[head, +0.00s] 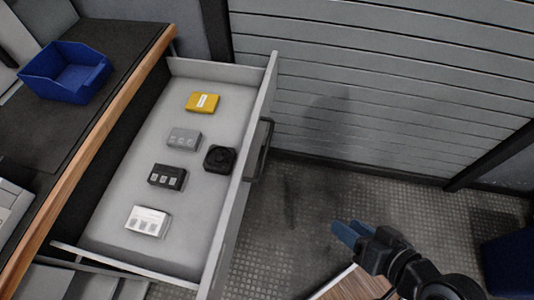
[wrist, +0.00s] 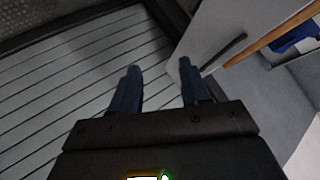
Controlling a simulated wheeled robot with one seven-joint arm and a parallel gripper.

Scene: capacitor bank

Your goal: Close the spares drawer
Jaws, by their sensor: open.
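The spares drawer (head: 218,78) is pulled out from under the workbench in the head view. Its grey front panel (head: 232,220) faces right and has a dark bar handle (head: 261,150). My gripper (head: 346,229) is open and empty over the floor, to the right of and apart from the drawer front. In the wrist view the two blue fingers of my gripper (wrist: 158,72) are spread with nothing between them. The drawer front (wrist: 205,35) and its dark handle (wrist: 224,54) show beyond the fingers at the upper right.
The drawer holds a yellow box (head: 202,102), grey, black and white blocks, and a black fan-like part (head: 219,158). A blue bin (head: 66,72) stands on the wood-edged bench (head: 88,165). A slatted grey wall (head: 380,75) stands behind.

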